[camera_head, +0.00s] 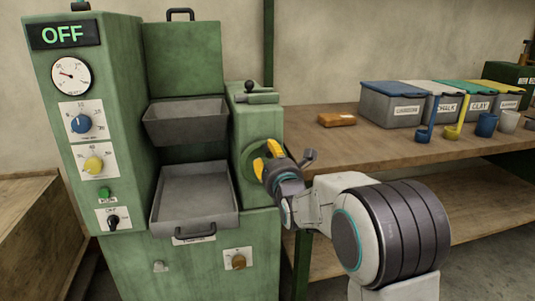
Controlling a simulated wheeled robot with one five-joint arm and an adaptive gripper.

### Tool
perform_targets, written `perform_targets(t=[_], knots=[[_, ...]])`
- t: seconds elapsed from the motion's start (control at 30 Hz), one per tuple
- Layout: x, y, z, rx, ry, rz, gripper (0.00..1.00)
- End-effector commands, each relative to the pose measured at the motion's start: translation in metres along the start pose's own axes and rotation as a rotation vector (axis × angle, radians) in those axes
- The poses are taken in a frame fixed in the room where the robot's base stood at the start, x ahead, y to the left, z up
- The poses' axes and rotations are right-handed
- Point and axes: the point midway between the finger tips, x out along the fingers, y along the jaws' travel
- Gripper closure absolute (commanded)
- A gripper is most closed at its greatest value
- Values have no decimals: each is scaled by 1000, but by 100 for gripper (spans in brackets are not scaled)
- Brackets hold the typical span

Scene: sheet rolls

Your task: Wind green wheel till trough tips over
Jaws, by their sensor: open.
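The green wheel (249,157) is a round disc on the front of the machine's right-hand column. My gripper (266,157) is right in front of it, with yellow fingertips apart; it hides the wheel's right part. I cannot tell whether the fingers touch the wheel. A grey trough (187,122) sits in the upper opening of the machine and looks level, not tipped. Below it, a larger grey tray (195,192) with a dark front handle sits in the lower opening. It looks empty.
The green machine's left panel (88,130) has a display reading OFF, a gauge and several knobs. A wooden bench (365,150) at right carries labelled bins (392,107), scoops, cups and an orange-brown block (337,120). The bench edge runs close behind my arm.

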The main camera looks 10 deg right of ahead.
Motion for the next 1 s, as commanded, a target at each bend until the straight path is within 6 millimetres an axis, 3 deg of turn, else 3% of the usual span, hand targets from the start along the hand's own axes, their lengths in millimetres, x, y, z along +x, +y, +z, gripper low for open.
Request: perform_targets(t=[0.3,0.8,1.0], knots=[[28,0,0,1,0,0,57],[34,0,0,2,0,0,54],[34,0,0,2,1,0,72]])
